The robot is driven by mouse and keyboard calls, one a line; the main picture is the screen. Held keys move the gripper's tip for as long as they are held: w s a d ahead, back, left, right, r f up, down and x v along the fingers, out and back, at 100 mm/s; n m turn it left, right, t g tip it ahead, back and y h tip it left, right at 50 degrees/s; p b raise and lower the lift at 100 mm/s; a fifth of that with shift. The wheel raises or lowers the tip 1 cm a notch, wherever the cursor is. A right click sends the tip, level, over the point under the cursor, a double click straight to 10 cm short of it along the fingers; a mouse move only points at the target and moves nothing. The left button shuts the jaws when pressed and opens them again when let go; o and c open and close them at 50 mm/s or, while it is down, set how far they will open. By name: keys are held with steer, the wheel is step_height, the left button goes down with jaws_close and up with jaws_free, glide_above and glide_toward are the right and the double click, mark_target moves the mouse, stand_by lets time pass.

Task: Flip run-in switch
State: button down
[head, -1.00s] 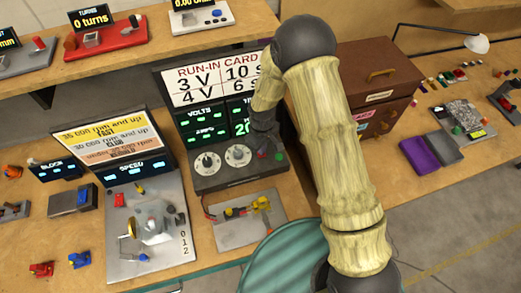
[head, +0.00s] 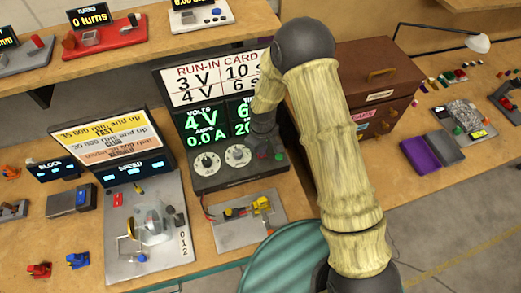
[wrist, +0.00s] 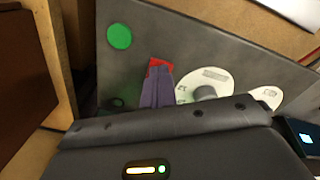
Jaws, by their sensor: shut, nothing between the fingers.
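The run-in unit (head: 215,182) is a dark grey console with two white dials and a screen, which reads 4 V and 0.0 A, partly hidden by my arm. My gripper (head: 263,150) is over the right part of its panel. In the wrist view my gripper (wrist: 157,80) is shut, its narrow purple-grey fingers together. A red part (wrist: 159,63), apparently the switch, shows right at the fingertips and is mostly covered by them. I cannot tell its position or whether the fingers touch it. A round green button (wrist: 119,36) lies to its left.
A run-in card (head: 205,82) stands above the screen. A plate with a wired yellow part (head: 262,204) lies in front of the unit. A speed station (head: 150,235) stands to the left. A brown chest (head: 385,85) is close on the right, behind my arm.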

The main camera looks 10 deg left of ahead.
step_height(320, 180, up, 7)
steer(key=p, duration=0.4)
steer(key=shift+p, duration=0.3)
stand_by(0.3)
stand_by(0.4)
steer(key=s+d+r+m+t+b, duration=0.15)
steer(key=d+r+m, duration=0.35)
steer(key=d+r, duration=0.65)
steer(key=s+d+r+m+t+b, duration=0.1)
steer(key=s+d+r+m, duration=0.5)
steer(key=s+d, duration=0.4)
steer(key=shift+s+d+r, duration=0.25)
steer(key=shift+s+d, duration=0.05)
steer(key=shift+d, duration=0.3)
steer(key=shift+w, duration=0.1)
